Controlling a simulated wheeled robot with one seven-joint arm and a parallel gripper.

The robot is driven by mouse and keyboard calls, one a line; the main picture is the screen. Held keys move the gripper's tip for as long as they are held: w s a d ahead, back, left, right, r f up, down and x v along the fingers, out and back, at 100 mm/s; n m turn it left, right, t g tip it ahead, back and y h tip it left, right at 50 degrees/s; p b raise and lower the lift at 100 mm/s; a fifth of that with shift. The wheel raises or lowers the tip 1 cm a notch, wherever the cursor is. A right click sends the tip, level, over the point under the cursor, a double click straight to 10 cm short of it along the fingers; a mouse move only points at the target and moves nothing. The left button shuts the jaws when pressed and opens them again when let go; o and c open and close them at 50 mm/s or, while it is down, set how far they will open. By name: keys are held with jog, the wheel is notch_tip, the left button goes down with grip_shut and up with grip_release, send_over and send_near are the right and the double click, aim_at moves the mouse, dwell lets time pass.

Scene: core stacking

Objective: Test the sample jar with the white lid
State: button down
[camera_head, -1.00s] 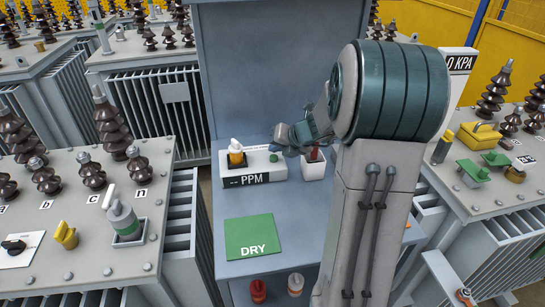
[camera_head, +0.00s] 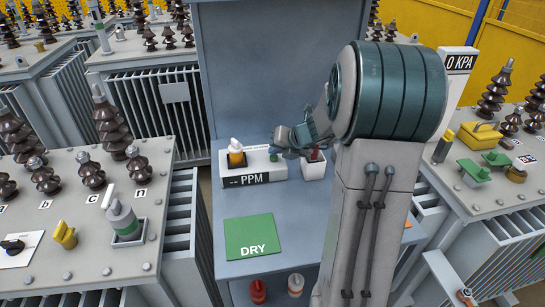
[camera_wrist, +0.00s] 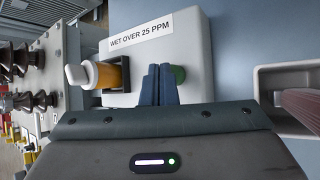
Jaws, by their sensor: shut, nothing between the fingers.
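The sample jar (camera_head: 237,159) holds amber liquid, has a white lid (camera_head: 236,144) and stands in the holder of the white PPM tester (camera_head: 277,173). In the wrist view the jar (camera_wrist: 112,75) lies to the left of my fingers, apart from them. My gripper (camera_wrist: 160,72) is shut and empty, with its fingertips over the tester beside the green button (camera_wrist: 179,76). The fingers hide part of the button; I cannot tell whether they touch it. The PPM display shows only dashes.
A white open box (camera_head: 314,186) with a reddish thing in it stands right of the tester. A green DRY pad (camera_head: 254,237) lies in front. Jars (camera_head: 258,291) stand on a lower shelf. A transformer (camera_head: 85,220) is at the left. The bench around the pad is clear.

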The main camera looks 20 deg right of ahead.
jog(key=shift+f+b, duration=0.3)
jog(key=shift+f, duration=0.2)
dwell(0.4)
jog(key=shift+r, duration=0.1)
jog(key=shift+r+p, duration=0.85)
jog(key=shift+p, duration=0.2)
notch_tip(320, 180, up, 5)
jog(key=p, duration=0.5)
dwell(0.6)
